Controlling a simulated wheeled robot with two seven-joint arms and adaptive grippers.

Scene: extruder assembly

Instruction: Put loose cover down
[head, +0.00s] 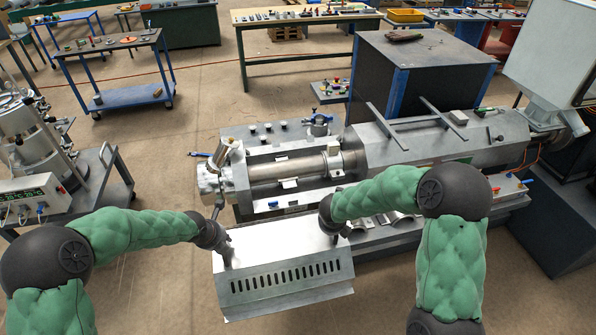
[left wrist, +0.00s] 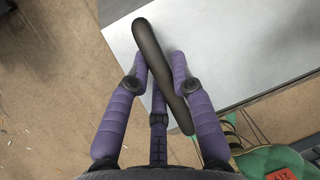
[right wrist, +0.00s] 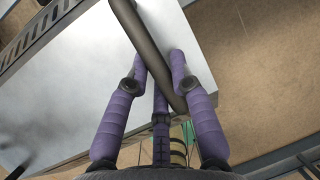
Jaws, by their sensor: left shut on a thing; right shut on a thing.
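The loose cover (head: 285,270) is a grey sheet-metal hood with a row of slots along its near face. It is in the lower middle of the head view, in front of the extruder (head: 300,168). My left gripper (head: 226,258) is shut on a dark bar handle (left wrist: 160,70) near the cover's left end. My right gripper (head: 336,236) is shut on another dark bar handle (right wrist: 145,45) near its right end. The cover's top shows behind each handle in both wrist views. What lies under the cover is hidden, and I cannot tell whether it touches anything below.
The extruder's long grey barrel and bench stand just behind the cover, with curved metal pieces (head: 398,222) on the bench to the right. A cart with a white control box (head: 30,196) stands at the left. Bare floor (head: 150,285) shows left of the cover.

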